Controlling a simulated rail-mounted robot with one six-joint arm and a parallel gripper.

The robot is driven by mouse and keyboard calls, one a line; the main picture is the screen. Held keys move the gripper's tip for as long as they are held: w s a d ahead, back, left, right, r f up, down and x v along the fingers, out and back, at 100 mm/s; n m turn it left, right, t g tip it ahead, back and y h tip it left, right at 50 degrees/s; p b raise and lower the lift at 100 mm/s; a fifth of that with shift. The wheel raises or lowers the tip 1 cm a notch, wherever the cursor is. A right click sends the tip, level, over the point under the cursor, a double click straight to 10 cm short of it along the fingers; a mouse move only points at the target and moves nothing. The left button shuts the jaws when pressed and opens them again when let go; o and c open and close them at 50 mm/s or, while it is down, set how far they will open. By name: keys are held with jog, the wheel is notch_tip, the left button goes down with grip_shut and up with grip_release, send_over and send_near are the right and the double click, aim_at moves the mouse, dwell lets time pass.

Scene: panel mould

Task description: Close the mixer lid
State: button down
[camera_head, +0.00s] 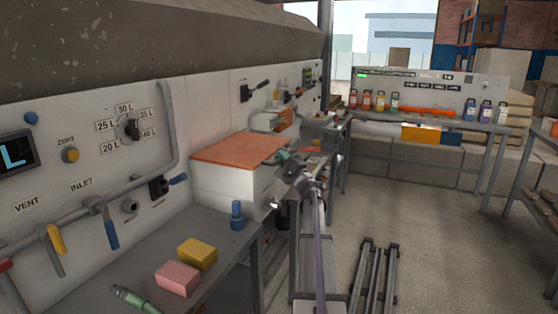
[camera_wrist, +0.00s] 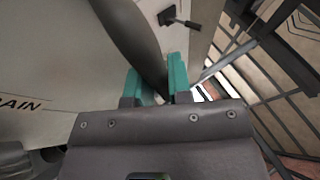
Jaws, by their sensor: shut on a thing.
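My gripper (camera_wrist: 160,85) shows two teal fingers in the wrist view. They are closed on a dark grey bar (camera_wrist: 135,35), which runs up and to the left out of the picture. What the bar belongs to is not clear there. In the head view my gripper (camera_head: 284,156) is small, by the right edge of a white box with a flat orange-brown top (camera_head: 235,149). That top lies level on the box. I cannot tell for sure whether it is the mixer lid. The bar cannot be made out in the head view.
A pale wall panel (camera_wrist: 50,50) with lettering ending in "AIN" is close by in the wrist view, with a black lever (camera_wrist: 178,18) beyond. A yellow block (camera_head: 197,254), a pink block (camera_head: 178,279) and a blue knobbed piece (camera_head: 237,215) stand on the near bench.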

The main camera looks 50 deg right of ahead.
jog(key=shift+s+a+f, duration=0.1)
jog(key=shift+f, duration=0.1)
jog(key=c, duration=1.1)
grip_release()
jog(key=shift+o, duration=0.2)
jog(key=shift+f, duration=0.1)
jog(key=b+v, duration=0.4)
jog(key=v, duration=0.6)
jog(key=shift+s+f+b, duration=0.15)
jog(key=shift+s+b, duration=0.15)
jog(key=shift+b, duration=0.05)
